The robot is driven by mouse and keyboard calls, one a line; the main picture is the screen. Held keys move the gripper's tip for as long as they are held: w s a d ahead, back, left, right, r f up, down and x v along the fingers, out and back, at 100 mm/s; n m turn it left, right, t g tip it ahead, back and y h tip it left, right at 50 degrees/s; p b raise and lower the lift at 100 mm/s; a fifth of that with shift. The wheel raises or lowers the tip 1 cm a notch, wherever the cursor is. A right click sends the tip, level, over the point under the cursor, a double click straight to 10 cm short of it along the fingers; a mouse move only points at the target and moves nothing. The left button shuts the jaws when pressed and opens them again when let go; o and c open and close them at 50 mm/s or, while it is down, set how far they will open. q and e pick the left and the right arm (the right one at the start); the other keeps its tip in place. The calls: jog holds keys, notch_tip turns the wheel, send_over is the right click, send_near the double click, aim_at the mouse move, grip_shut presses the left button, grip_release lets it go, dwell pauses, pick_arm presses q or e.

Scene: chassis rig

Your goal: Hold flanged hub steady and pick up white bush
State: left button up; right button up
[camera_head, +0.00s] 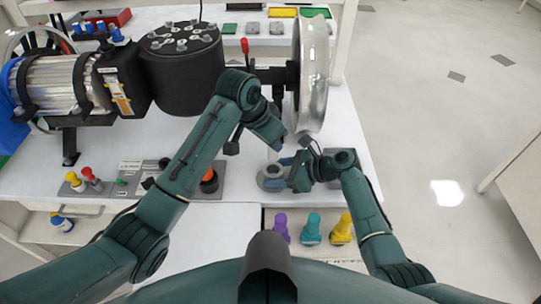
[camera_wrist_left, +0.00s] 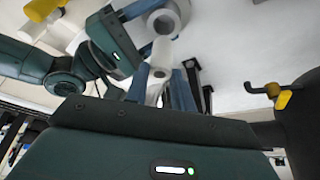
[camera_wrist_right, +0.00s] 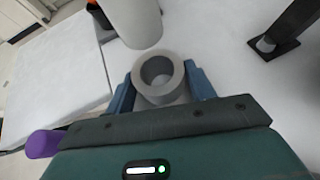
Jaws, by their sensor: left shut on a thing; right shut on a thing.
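The flanged hub (camera_head: 271,185) is a grey ring at the front of the white table. My right gripper (camera_head: 283,178) is shut on it; in the right wrist view the hub (camera_wrist_right: 160,91) sits between both blue fingers. The white bush (camera_wrist_left: 158,86) is a pale cylinder between the blue fingers of my left gripper (camera_wrist_left: 160,90), which is shut on it. In the right wrist view a pale cylinder, apparently the bush (camera_wrist_right: 135,18), shows just beyond the hub. In the head view my left fingers are mostly hidden behind the wrist.
A large silver disc (camera_head: 313,75) stands behind my right gripper. A black drum (camera_head: 182,65) and a motor (camera_head: 60,83) fill the back left. An orange button (camera_head: 209,184) is left of the hub. Purple (camera_head: 281,227), teal (camera_head: 312,229) and yellow (camera_head: 341,229) parts are in front.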

jog(key=o, duration=0.9)
jog(key=shift+c, duration=0.2)
pick_arm(q)
notch_tip(320, 180, up, 10)
jog(key=shift+f, duration=0.1)
pick_arm(e)
jog(key=shift+d, duration=0.1)
jog(key=v, duration=1.2)
